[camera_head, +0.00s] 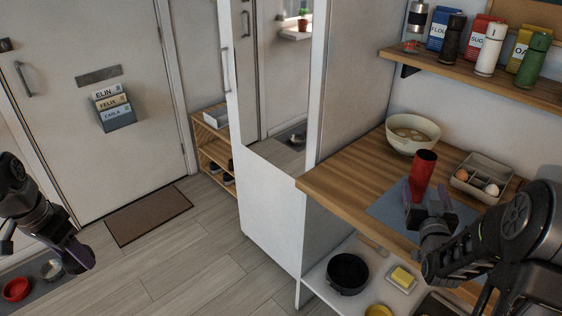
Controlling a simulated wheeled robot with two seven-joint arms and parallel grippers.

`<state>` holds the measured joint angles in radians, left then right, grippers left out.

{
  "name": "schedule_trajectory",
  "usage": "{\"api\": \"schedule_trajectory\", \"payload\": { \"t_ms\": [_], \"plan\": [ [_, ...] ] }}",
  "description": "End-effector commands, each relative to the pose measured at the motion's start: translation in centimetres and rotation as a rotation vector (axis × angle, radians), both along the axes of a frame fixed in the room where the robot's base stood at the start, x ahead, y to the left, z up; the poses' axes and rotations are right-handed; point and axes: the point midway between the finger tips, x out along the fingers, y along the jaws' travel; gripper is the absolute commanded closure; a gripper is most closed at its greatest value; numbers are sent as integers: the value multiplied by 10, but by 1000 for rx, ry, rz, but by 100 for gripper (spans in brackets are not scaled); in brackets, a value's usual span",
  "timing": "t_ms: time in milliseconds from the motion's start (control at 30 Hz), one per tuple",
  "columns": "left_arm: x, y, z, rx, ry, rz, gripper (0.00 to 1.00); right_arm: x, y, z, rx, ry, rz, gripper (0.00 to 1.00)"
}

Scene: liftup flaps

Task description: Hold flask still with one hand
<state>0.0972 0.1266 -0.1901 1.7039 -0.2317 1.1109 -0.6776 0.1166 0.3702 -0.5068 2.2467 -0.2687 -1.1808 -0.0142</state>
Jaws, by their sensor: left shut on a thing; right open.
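A red flask (423,172) stands upright on a blue-grey mat (383,207) on the wooden counter. My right gripper (427,200) is open at the flask, with its fingers apart on either side of the lower part. Whether a finger touches the flask I cannot tell. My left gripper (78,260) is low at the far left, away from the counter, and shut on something. What it holds is hidden by the fingers and the dark arm.
A cream bowl (413,148) and an egg tray (482,172) stand near the flask. Above is a wooden shelf (475,74) with bottles and packets. Below are a black pot (348,271) and a butter dish (402,279). A tall white cabinet (267,208) borders the counter's left.

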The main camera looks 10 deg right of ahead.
Motion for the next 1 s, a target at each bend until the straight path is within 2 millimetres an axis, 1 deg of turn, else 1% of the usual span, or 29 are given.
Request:
{"api": "schedule_trajectory", "payload": {
  "t_ms": [167,367,533,633,1000],
  "plan": [
    [0,0,3,0,0,0,77,4,-1,1,-1,0,0,24],
    [0,0,16,0,0,0,77,27,-9,2,-3,1,2,24],
    [0,0,19,0,0,0,77,46,-16,0,-2,1,0,24],
    [0,0,19,0,0,0,77,49,-17,-1,-1,-1,0,24],
    [0,0,19,0,0,0,77,49,-17,-1,-1,-1,0,24]
  ]
}}
